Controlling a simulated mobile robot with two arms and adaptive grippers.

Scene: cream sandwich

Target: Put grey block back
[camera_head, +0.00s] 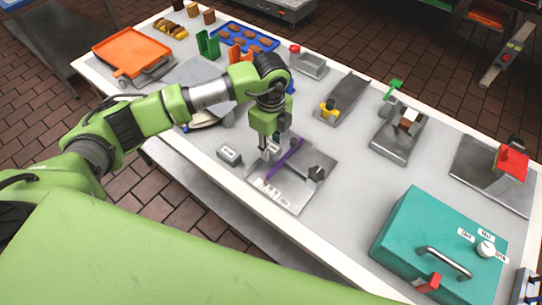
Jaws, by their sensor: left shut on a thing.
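My left gripper (269,154) comes down over the left part of a grey metal plate (295,202). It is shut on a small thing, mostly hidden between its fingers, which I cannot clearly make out. A purple bar (285,158) slants across the plate just right of the fingertips; I cannot tell if they touch it. A small grey block (229,156) lies on the table, left of the plate and apart from the gripper. A dark knob-like piece (317,173) stands on the plate's right side. My right gripper is not in view.
A teal box (415,228) with a handle and knob stands at the lower right. Grey stations (396,143) line the back right. An orange tray (131,50) and a blue tray (232,32) are at the far left. The white table (345,215) is bare between plate and box.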

